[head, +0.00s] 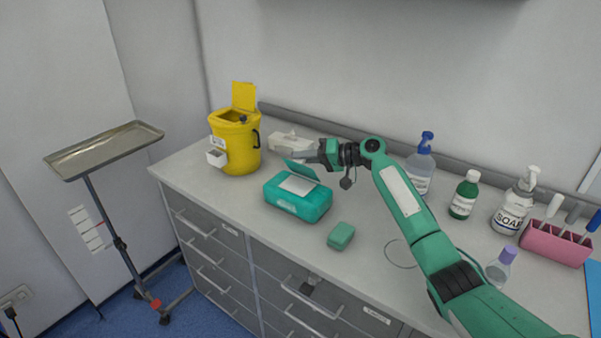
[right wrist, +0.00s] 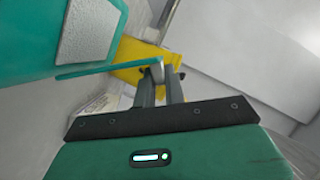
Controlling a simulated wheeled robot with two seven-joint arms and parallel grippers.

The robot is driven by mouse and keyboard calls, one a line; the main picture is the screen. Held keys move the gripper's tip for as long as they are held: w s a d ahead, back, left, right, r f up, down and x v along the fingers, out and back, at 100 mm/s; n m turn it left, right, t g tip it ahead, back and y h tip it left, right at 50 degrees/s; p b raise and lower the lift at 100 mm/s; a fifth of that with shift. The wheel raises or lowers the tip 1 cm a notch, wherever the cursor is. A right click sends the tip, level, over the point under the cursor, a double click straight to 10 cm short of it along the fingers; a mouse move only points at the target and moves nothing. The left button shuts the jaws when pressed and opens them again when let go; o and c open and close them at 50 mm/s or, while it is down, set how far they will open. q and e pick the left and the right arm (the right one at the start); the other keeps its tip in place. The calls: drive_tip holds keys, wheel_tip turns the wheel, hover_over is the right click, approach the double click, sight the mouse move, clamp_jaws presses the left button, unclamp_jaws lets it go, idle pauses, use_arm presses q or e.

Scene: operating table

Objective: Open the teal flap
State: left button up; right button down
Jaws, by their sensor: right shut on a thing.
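The teal box (head: 297,203) sits on the counter near its front edge, with a pale white patch (head: 297,185) on its top. Its teal flap (head: 302,170) stands raised at the back of that patch. My right gripper (head: 300,156) comes in from the right and is shut on the flap's upper edge. In the right wrist view the flap (right wrist: 105,69) shows nearly edge-on and reaches the fingertips (right wrist: 158,72). The box (right wrist: 45,50) fills the upper left there. My left gripper is not in view.
A yellow bin (head: 236,150) with its lid up stands left of the box. A white box (head: 290,142) lies behind my gripper. A small teal block (head: 341,236) sits at front right. Bottles, including a green one (head: 464,196), and a pink rack (head: 556,240) stand at right.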

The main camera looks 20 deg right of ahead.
drive_tip(key=shift+w+d+m+y+b, duration=0.3)
drive_tip(key=shift+w+d+m+b, duration=0.2)
drive_tip(key=shift+d+m+b, duration=0.15)
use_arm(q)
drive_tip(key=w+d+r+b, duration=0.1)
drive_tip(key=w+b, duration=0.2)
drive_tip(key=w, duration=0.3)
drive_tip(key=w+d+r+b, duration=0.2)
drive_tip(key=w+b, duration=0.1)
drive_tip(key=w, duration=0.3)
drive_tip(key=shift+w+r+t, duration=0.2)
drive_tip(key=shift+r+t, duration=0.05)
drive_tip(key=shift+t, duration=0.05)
use_arm(e)
drive_tip(key=w+d+f+m+t+y, duration=0.1)
drive_tip(key=w+d+m+y, duration=0.2)
drive_tip(key=m, duration=0.5)
drive_tip(key=shift+w+d+f+t, duration=0.35)
drive_tip(key=shift+w+d, duration=0.1)
drive_tip(key=shift+d, duration=0.4)
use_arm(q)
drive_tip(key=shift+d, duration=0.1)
use_arm(e)
drive_tip(key=c, duration=1.5)
unclamp_jaws()
drive_tip(key=shift+o, duration=0.2)
